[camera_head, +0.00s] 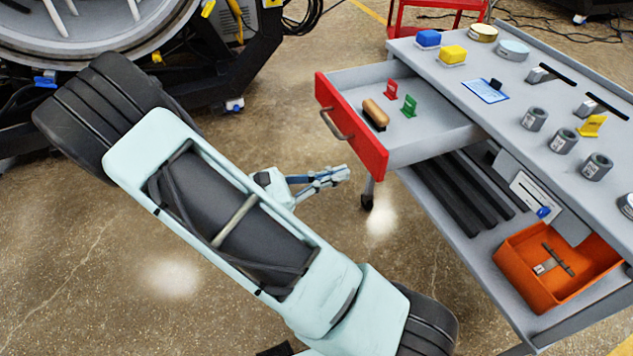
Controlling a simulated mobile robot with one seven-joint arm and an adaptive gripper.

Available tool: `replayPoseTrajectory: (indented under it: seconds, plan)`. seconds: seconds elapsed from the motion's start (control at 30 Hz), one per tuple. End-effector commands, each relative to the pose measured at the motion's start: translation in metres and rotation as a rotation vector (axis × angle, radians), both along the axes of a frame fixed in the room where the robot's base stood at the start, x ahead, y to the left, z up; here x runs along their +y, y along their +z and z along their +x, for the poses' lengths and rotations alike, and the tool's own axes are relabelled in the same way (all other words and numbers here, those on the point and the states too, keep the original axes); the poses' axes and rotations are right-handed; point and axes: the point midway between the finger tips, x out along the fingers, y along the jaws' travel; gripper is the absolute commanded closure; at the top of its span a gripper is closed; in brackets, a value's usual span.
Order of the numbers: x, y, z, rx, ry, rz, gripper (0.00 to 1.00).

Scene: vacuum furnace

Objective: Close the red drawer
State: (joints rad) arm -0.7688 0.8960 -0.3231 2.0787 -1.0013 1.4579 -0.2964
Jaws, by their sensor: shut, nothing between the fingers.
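The red drawer (352,128) stands pulled out to the left from under the top of a grey workbench (560,95). Its red front carries a dark bar handle (334,125). Inside the drawer lie a brush with a tan handle (375,113), a red clip-like piece (390,89) and a green clip-like piece (409,106). My gripper (345,172) is shut and empty. In the picture it appears just below and left of the drawer front's lower corner, apart from the handle. Its exact height and distance from the drawer cannot be told.
An orange bin (520,285) sits on the bench's lower shelf. Blue and yellow blocks, tins and several grey cylinders stand on the bench top. A caster (367,201) is under the drawer. A large round furnace part (85,30) is at upper left.

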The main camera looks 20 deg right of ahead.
Motion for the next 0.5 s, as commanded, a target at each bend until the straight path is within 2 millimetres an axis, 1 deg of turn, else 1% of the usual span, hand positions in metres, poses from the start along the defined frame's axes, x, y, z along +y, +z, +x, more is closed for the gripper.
replayPoseTrajectory:
  seconds: [0.03,0.2,0.33,0.5]
  plan:
    - [-0.012,-0.001,0.000,0.000,-0.003,-0.001,1.00]
    - [-0.041,-0.002,0.001,-0.002,-0.002,-0.001,1.00]
    - [-0.054,-0.001,0.002,-0.002,-0.001,0.000,1.00]
    - [-0.061,0.000,0.002,-0.002,0.000,0.001,1.00]
